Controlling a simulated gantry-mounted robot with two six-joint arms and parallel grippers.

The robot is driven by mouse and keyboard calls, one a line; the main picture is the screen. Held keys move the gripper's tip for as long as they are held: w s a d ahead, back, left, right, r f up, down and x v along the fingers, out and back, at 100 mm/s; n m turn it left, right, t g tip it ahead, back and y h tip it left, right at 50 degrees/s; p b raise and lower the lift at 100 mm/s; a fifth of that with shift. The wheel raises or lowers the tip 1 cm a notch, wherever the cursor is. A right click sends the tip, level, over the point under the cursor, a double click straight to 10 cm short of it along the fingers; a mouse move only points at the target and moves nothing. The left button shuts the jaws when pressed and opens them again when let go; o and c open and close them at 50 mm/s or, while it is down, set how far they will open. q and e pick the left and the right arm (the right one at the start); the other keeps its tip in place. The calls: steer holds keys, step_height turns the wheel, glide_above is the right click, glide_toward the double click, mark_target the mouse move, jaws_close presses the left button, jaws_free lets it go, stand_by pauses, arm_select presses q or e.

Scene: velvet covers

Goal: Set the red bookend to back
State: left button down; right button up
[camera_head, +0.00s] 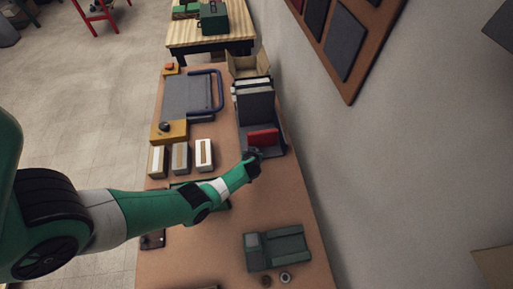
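The red bookend (263,137) stands in the front part of a dark rack (280,151) near the wall side of the table. Dark and light upright covers or books (255,102) stand behind it in the same rack. My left gripper (254,156) is at the near side of the red bookend, touching or very close to it. Its fingers are small and dark here, so I cannot tell whether they are open or shut on the bookend. My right gripper is not in view.
Several small white-and-tan blocks (204,154) stand left of the rack, below a grey plate with a blue handle (189,95). A green-grey device (277,248) sits at the near right. The wall runs close along the table's right edge.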

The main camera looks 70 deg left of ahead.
arm_select(q)
steer(key=c, duration=0.6)
jaws_free()
steer(key=shift+d, duration=0.15)
steer(key=p+v, duration=0.8)
steer(key=v, duration=0.3)
steer(key=shift+s+d+r, duration=0.15)
steer(key=shift+d+r, duration=0.05)
